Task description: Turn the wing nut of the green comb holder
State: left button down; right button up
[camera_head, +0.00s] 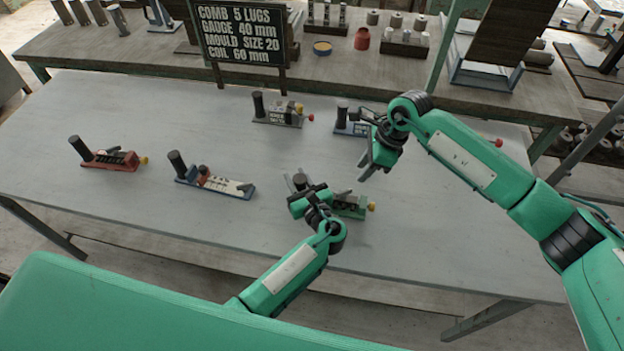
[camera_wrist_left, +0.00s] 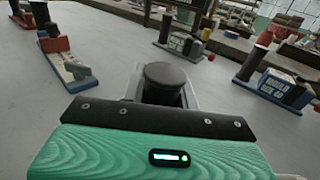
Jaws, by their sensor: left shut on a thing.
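The green comb holder (camera_head: 350,206) lies on the grey table near its front edge, partly hidden by my left gripper. A yellow knob (camera_head: 371,206) is at its right end. A small grey piece on top may be the wing nut; it is too small to tell. My left gripper (camera_head: 299,183) is shut on the holder's black handle, whose round top (camera_wrist_left: 163,75) shows between grey fingers in the left wrist view. My right gripper (camera_head: 374,166) hangs beyond the green holder, apart from it; its finger gap is unclear.
Other comb holders stand around: a red one (camera_head: 112,160), a blue and white one (camera_head: 222,185), a grey one (camera_head: 280,118) at the back and a blue one (camera_head: 345,125) partly behind my right gripper. A black sign (camera_head: 243,38) reads "COMB 5 LUGS". The front left table is clear.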

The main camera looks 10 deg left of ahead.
aim_at(346, 190)
jog(key=a+f+n, duration=0.1)
jog(key=f+n, duration=0.1)
jog(key=f, duration=0.1)
jog(key=a+f+n+g, duration=0.1)
jog(key=f, duration=0.2)
jog(key=a+f+n+g, duration=0.1)
jog(key=f+n, duration=0.1)
jog(key=f, duration=0.1)
jog(key=shift+s+a+n, duration=0.1)
jog(key=shift+a+n, duration=0.05)
jog(key=shift+n, duration=0.15)
dwell(0.4)
jog(key=shift+c, duration=0.4)
grip_shut()
